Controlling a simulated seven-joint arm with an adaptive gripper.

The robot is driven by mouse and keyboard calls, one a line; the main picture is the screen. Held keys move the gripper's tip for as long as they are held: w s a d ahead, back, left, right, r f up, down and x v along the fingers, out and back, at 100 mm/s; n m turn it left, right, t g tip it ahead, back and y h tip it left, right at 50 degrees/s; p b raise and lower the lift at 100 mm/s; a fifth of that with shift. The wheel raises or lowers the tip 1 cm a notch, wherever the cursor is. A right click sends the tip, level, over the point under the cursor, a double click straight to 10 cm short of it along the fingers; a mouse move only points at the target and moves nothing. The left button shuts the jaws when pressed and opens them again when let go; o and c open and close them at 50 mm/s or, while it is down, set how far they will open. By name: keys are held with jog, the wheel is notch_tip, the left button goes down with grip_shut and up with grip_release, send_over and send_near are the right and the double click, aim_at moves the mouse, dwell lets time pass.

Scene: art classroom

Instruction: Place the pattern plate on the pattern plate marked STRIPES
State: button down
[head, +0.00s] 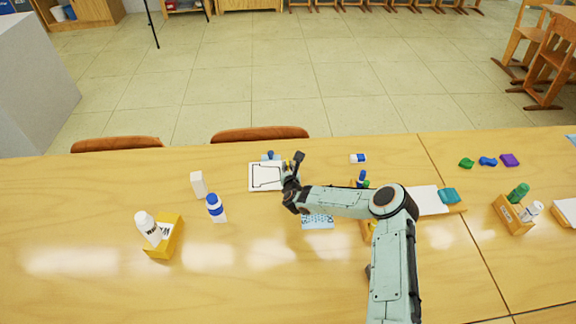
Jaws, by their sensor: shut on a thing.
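My gripper (294,164) is at the right edge of a flat white square (260,184) with a dark outline, near the back of the table. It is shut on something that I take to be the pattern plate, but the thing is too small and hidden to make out. A flat piece with a blue-and-white pattern (318,222) lies on the table below my forearm, partly covered by it. I cannot read a STRIPES mark on any piece. I cannot tell whether my gripper touches the white square.
A white block (198,185), a blue-capped bottle (216,208) and a yellow caddy (165,240) with a white bottle stand at left. A small blue-and-white block (359,158) lies behind my arm. A white sheet (428,200) lies right of my elbow. The front left table is clear.

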jog(key=c, duration=1.2)
grip_release()
